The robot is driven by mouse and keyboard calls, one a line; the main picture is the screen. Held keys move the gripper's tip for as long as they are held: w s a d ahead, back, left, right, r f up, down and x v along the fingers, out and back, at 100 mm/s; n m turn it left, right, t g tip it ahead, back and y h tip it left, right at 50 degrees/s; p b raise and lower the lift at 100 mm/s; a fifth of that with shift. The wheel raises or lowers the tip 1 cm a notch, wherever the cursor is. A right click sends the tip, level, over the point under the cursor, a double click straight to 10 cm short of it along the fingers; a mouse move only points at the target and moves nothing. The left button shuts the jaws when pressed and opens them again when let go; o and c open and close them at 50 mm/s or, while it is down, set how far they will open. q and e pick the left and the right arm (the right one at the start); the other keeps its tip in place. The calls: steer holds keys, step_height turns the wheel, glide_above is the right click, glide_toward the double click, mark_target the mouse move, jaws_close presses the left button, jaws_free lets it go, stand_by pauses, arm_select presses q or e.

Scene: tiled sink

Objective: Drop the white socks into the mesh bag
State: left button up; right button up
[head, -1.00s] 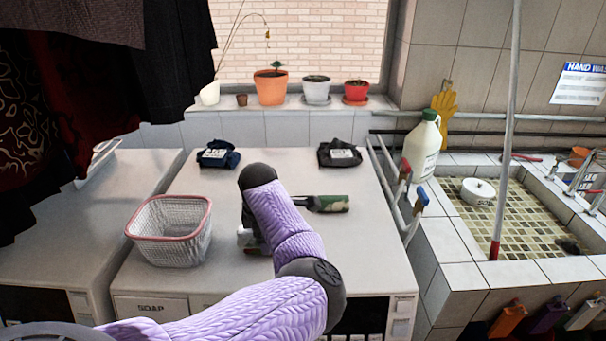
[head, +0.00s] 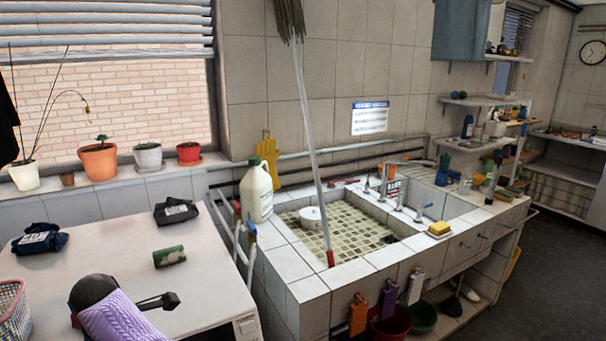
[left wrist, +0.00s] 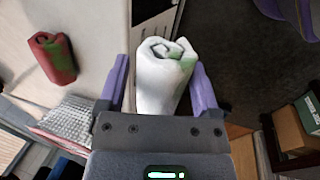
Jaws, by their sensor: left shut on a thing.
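The white socks (left wrist: 162,80), a rolled white bundle with a pale green patch, sit between the fingers of my left gripper (left wrist: 160,68) in the left wrist view. The gripper is shut on them. In the head view my left arm (head: 120,315) comes in at the lower left, and the socks are hidden there. A whitish mesh container with a pink rim (head: 14,312), the only mesh holder I see, is cut off at the left edge. It also shows at the lower left of the left wrist view (left wrist: 68,118), apart from the socks. My right gripper is not in view.
A camouflage-green roll (head: 169,256) and two dark folded bundles (head: 40,240) (head: 176,211) lie on the white top. A red-and-green roll (left wrist: 52,57) shows in the left wrist view. The tiled sink (head: 335,225) and white jug (head: 257,190) stand to the right.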

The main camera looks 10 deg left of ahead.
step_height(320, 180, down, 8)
steer(key=b, duration=0.7)
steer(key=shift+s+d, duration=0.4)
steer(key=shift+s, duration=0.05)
